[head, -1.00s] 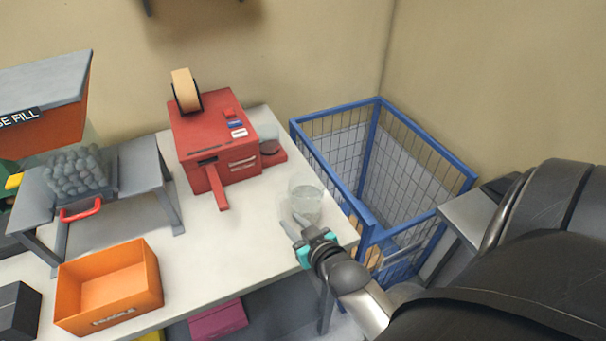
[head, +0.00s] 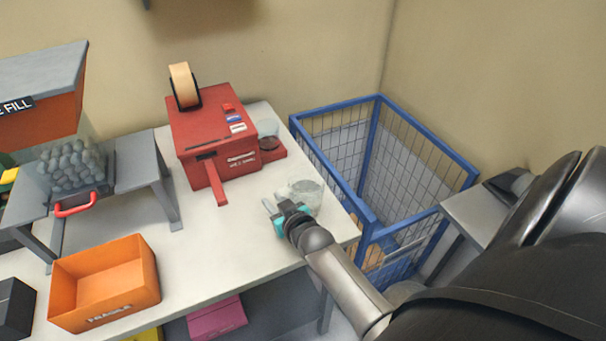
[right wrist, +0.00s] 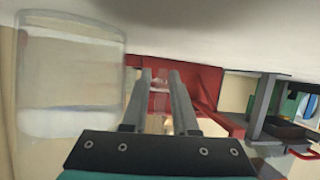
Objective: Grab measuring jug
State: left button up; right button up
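The measuring jug (head: 311,191) is a clear, see-through vessel standing upright near the right end of the white table. My right gripper (head: 272,204) is at its left front side in the head view, low over the table. Its wrist partly covers the jug's lower part. In the right wrist view the jug (right wrist: 70,80) is at the left, beside the fingers and not between them. The two fingers of the right gripper (right wrist: 161,74) are parallel with a gap and hold nothing. I cannot tell whether the gripper touches the jug. My left gripper is not in view.
A red machine (head: 212,135) with a tape roll (head: 184,85) stands behind the gripper. An orange box (head: 105,285) is at the front left. A blue wire cage (head: 375,165) adjoins the table's right end. The table (head: 215,238) is clear left of the gripper.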

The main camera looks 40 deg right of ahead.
jog(key=shift+w, duration=0.1)
grip_shut()
dwell(1.2)
jog(key=shift+r, duration=0.1)
